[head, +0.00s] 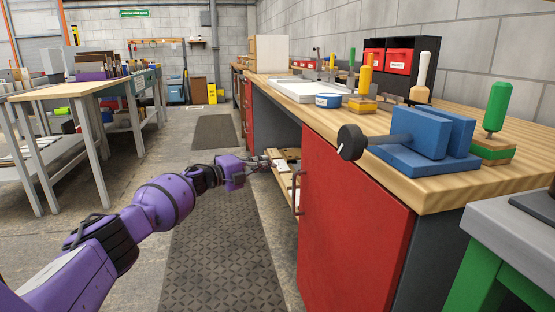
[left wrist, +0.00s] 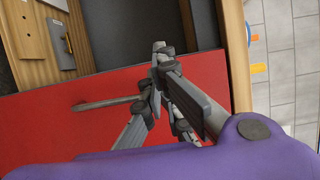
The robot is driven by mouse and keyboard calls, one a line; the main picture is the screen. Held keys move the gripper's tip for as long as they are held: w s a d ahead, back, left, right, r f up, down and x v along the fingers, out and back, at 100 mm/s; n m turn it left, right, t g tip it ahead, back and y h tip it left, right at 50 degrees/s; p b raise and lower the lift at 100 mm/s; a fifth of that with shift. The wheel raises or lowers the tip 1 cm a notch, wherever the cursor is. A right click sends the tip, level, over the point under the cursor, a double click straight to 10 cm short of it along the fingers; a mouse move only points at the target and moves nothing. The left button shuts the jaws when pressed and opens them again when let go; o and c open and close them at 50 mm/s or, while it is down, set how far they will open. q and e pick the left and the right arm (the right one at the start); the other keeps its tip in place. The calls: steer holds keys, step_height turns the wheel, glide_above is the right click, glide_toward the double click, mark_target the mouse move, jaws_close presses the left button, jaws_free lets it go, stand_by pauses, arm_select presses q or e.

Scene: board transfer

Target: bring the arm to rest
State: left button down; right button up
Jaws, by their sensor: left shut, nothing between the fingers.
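My left arm is purple and reaches from the lower left of the head view. Its gripper (head: 264,163) is shut and empty, beside the workbench's red front. In the left wrist view the grey fingers (left wrist: 160,52) are closed together above a red panel (left wrist: 40,120) with a grey bar handle (left wrist: 105,102). I cannot tell whether the fingers touch the panel. My right gripper is not in view.
A wooden board with light fittings (head: 284,166) shows just past the gripper. A red cabinet door (head: 350,215) with a dark handle stands close on the right. A blue vise (head: 415,135) sits on the wooden bench top (head: 470,178). The dark floor mat (head: 215,250) is clear.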

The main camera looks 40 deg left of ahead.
arm_select(q)
steer(key=s+a, duration=0.2)
steer(key=shift+s+a, duration=0.1)
steer(key=shift+s, duration=0.25)
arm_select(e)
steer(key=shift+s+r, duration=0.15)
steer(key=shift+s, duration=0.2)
